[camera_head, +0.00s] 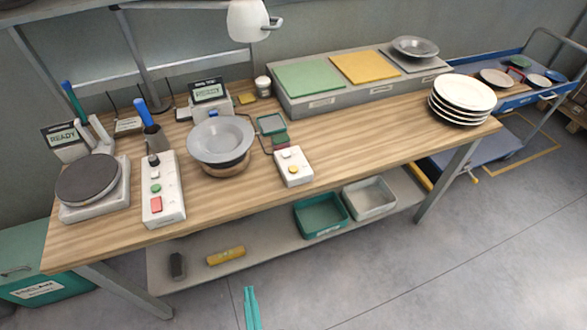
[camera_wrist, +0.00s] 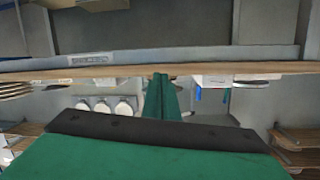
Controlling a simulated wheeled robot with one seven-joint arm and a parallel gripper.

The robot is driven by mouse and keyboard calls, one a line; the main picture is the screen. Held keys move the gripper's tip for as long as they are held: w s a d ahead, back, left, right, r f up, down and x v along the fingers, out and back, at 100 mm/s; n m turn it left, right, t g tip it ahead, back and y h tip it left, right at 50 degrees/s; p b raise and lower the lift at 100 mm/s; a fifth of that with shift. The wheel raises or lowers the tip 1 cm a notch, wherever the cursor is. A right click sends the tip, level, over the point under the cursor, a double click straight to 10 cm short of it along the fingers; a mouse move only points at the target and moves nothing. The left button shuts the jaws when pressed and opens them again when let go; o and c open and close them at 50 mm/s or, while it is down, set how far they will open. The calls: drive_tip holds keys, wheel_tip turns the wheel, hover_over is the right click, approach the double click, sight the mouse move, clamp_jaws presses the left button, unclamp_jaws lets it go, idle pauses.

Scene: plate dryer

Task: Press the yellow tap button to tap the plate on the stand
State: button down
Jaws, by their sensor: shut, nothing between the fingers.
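A grey plate (camera_head: 221,135) rests on a round wooden stand (camera_head: 228,168) near the middle of the workbench. To its right is a small white button box (camera_head: 293,174) with a small yellow button (camera_head: 294,169) on top. To its left is a longer white control box (camera_head: 162,205) with a dark knob, a pale button, a green button and a red button. My teal gripper (camera_head: 252,310) is shut and empty, low in front of the bench and apart from it. In the wrist view my fingers (camera_wrist: 160,78) are together, against the bench edge in the background.
A turntable-like device (camera_head: 90,181) is at the bench's left, and a plate stack (camera_head: 463,94) at its right. A raised grey block with green (camera_head: 310,76) and yellow (camera_head: 365,66) pads stands behind. Bins (camera_head: 321,215) are on the lower shelf. The floor in front is clear.

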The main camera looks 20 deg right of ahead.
drive_tip(key=w+d+r+n+y, duration=0.15)
drive_tip(key=w+r, duration=0.35)
drive_tip(key=w, duration=0.5)
drive_tip(key=w+r+n+y, duration=0.25)
drive_tip(key=w+r, duration=0.25)
drive_tip(key=w, duration=0.5)
drive_tip(key=w+d+r+n+y, duration=0.15)
drive_tip(key=w+r, duration=0.35)
drive_tip(key=w, duration=0.5)
drive_tip(key=w+d+r+n+g, duration=0.3)
drive_tip(key=d+r+n, duration=0.25)
drive_tip(key=d, duration=0.25)
drive_tip(key=s+d+n+g+h, duration=0.2)
drive_tip(key=s+d+n+g, duration=0.1)
drive_tip(key=d, duration=0.8)
drive_tip(key=shift+d+n+g, duration=0.3)
drive_tip(key=shift+n, duration=0.1)
drive_tip(key=shift+a+r, duration=0.1)
